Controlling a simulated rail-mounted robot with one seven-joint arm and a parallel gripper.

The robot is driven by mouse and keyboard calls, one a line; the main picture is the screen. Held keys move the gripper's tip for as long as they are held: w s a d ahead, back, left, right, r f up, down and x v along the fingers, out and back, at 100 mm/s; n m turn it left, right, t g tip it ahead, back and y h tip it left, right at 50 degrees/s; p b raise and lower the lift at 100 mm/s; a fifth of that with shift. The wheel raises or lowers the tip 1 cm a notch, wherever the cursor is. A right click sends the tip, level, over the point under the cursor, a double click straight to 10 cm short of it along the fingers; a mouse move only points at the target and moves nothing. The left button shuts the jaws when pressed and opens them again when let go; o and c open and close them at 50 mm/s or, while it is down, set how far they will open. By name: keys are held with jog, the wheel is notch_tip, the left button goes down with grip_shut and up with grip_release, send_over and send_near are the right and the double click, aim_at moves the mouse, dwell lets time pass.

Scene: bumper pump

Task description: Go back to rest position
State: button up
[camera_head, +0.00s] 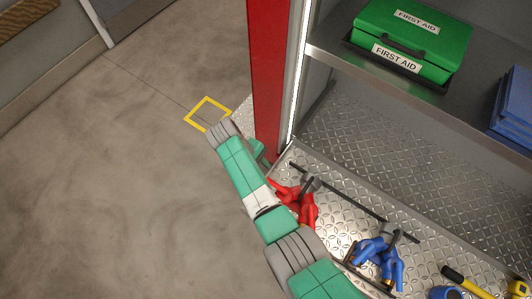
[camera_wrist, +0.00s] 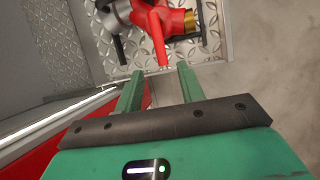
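My gripper (camera_wrist: 159,80) shows in the wrist view with its two green fingers spread apart and nothing between them. Just beyond the fingertips is a red valve fitting (camera_wrist: 165,20) with a brass-coloured end, on the diamond-plate surface. Its red lower tip points toward the gap between the fingers; I cannot tell the exact distance. In the head view, the red fitting (camera_head: 307,210) sits on the metal ledge to the right of my green and grey arm, partly hidden by it.
A red post (camera_head: 267,75) stands close to my arm. A blue fitting (camera_head: 378,262) sits further right on the ledge. A green first aid box (camera_head: 413,42) and a blue object (camera_head: 513,108) are on the upper shelf. The floor (camera_head: 110,190) at left is open.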

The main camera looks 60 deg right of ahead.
jog(key=shift+r, duration=0.25)
dwell(0.4)
